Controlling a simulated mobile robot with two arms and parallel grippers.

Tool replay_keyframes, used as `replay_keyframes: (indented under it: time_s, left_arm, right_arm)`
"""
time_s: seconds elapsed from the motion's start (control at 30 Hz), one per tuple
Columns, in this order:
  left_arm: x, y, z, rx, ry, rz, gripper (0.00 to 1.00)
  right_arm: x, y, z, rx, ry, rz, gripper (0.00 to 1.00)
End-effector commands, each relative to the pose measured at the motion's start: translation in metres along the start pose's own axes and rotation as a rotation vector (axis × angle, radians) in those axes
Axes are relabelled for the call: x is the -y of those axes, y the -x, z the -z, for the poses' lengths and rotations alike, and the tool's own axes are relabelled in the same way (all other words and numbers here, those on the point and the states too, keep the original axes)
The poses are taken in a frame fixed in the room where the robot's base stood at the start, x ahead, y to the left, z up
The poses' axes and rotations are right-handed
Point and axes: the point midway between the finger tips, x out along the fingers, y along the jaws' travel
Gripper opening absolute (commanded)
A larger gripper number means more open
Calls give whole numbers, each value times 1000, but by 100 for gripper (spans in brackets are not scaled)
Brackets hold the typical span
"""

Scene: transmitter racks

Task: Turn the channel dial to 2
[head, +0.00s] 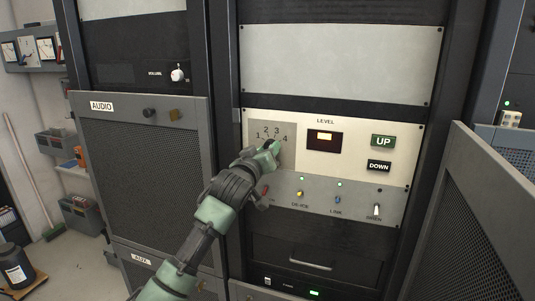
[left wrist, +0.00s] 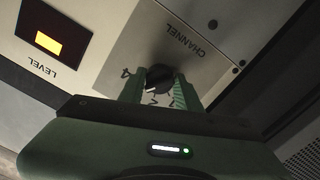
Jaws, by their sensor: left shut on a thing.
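The channel dial (left wrist: 159,77) is a small black knob with a white pointer mark. In the left wrist view, which is nearly upside down, it sits between the two green fingers of my left gripper (left wrist: 158,90). The gripper is shut on it. The pointer mark slants to the lower left, roughly toward the 2–3 side; I cannot tell the exact number. The 4 and the 2 show there, and a finger seems to cover the 3. In the head view my left gripper (head: 272,147) covers most of the dial, below the printed numbers 1 to 4. My right gripper is out of view.
Right of the dial are a lit level display (head: 325,138), an UP button (head: 383,141) and a DOWN button (head: 379,166). Several small switches line the grey strip (head: 318,204) below. An open mesh door (head: 465,215) juts out at right; the AUDIO door (head: 150,165) is at left.

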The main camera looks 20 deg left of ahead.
Motion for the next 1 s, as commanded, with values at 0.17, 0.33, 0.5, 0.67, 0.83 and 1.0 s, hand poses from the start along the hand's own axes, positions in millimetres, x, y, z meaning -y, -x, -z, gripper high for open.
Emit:
replay_keyframes:
  time_s: [0.17,0.33,0.5,0.67,0.83,1.0]
  left_arm:
    - [-2,0,-2,3,175,-1,0]
    - [-2,0,0,3,335,0,0]
    - [-3,0,0,4,497,1,0]
    - [-3,0,1,4,638,2,0]
    - [-3,0,1,4,767,2,0]
    - [-2,0,1,3,862,2,0]
  right_arm:
    - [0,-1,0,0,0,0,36]
    - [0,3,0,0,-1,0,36]
    - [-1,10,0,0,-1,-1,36]
    - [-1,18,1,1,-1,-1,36]
    - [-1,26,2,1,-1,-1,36]
    - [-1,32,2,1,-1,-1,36]
